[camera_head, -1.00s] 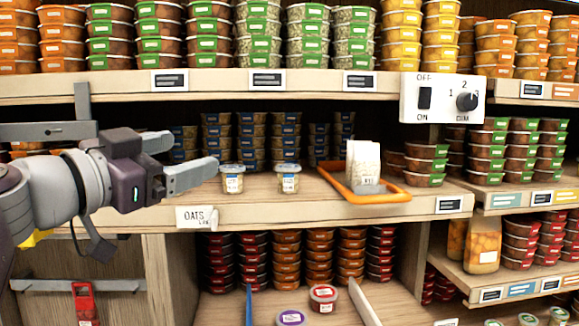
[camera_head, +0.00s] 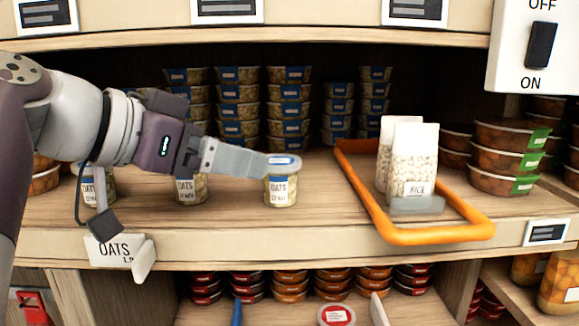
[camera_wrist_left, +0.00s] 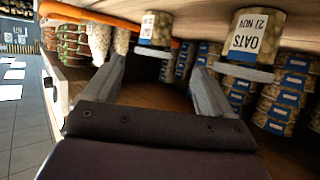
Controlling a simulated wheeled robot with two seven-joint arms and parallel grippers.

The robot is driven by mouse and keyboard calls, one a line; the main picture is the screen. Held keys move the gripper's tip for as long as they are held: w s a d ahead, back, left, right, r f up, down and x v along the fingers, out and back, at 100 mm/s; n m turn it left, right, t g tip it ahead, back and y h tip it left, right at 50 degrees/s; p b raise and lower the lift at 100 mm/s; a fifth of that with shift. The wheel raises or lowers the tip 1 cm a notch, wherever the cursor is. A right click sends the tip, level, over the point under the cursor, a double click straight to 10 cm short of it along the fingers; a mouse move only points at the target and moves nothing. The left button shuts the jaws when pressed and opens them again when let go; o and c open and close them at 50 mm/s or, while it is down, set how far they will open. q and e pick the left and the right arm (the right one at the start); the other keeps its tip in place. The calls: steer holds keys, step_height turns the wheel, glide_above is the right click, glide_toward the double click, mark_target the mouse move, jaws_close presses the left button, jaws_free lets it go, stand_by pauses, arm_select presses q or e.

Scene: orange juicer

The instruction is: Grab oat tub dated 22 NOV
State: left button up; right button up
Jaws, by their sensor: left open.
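Three small oat tubs with white labels stand along the shelf front in the head view: a left tub (camera_head: 98,188) partly behind my arm, a middle tub (camera_head: 190,190) and a right tub (camera_head: 282,190). Their dates are too small to read surely there. My left gripper (camera_head: 240,160) is open and empty, its visible finger reaching to the right tub's lid edge; its other finger is hidden. In the left wrist view, one tub (camera_wrist_left: 156,28) shows beyond the gap between the fingers (camera_wrist_left: 160,78), its date unclear. Another tub (camera_wrist_left: 252,38) beside the finger reads OATS 21 NOV.
An orange-rimmed tray (camera_head: 435,235) with white rice bags (camera_head: 414,160) stands right of the tubs. Stacked blue-labelled tubs (camera_head: 238,105) fill the back. An OATS sign (camera_head: 112,252) hangs on the shelf edge. The upper shelf edge (camera_head: 300,40) is close above.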

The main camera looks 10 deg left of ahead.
mark_target(288, 168)
arm_select(q)
steer(key=d, duration=0.1)
steer(key=w+d+f, duration=0.1)
steer(key=w+d, duration=0.1)
steer(key=shift+f+p, duration=0.25)
steer(key=shift+p, duration=0.1)
steer(key=x, duration=0.2)
steer(key=p+x, duration=0.1)
steer(key=x, duration=0.3)
steer(key=shift+w+a+r, duration=0.15)
steer(key=shift+w+r, duration=0.05)
steer(key=shift+w, duration=0.25)
steer(key=shift+w+f, duration=0.1)
steer(key=shift+w, duration=0.05)
arm_select(e)
steer(key=r, duration=0.1)
steer(key=s+r, duration=0.1)
steer(key=shift+r, duration=0.3)
arm_select(q)
steer(key=c, duration=0.9)
